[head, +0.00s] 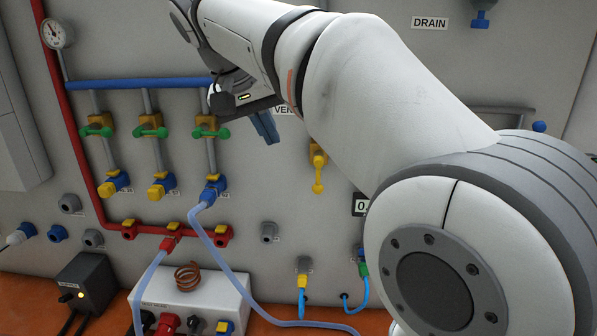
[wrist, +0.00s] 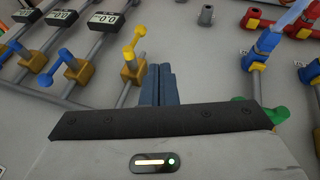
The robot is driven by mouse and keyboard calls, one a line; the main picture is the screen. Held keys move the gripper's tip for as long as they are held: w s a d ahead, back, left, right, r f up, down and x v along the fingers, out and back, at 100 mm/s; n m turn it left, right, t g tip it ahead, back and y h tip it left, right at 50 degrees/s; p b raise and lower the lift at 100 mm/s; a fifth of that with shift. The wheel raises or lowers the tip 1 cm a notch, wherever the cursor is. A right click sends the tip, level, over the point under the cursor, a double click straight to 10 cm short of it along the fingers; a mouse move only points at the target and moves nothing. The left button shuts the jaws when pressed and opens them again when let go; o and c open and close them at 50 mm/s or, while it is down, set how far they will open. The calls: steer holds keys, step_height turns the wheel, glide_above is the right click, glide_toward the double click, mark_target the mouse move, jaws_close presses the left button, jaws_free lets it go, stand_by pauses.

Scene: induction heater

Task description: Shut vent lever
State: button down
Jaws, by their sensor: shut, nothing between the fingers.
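A yellow lever (head: 318,174) on a brass valve body hangs downward on the panel in the head view, just left of my arm. A label reading "VEN", its end hidden by my arm, sits above it to the left. In the wrist view the yellow lever (wrist: 134,42) rises from its brass valve (wrist: 133,72), beside a grey pipe. My gripper (head: 266,128) has its blue fingers closed and empty, up and left of the lever. In the wrist view the closed fingers (wrist: 159,84) are just right of the valve; I cannot tell their distance from the panel.
Green-handled valves (head: 150,131) line the pipes on the left under a blue pipe (head: 140,84). Blue-handled levers (wrist: 69,60) and digital displays (wrist: 103,18) are beside the yellow lever in the wrist view. My arm hides much of the panel's right side. A white box (head: 190,303) stands below.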

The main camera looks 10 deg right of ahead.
mark_target(318, 174)
steer(key=shift+f, duration=0.1)
steer(key=s+d+p+x, duration=0.1)
steer(key=d+x, duration=0.1)
steer(key=x, duration=1.1)
steer(key=shift+r, duration=0.3)
steer(key=shift+w+d, duration=0.1)
steer(key=shift+d, duration=0.1)
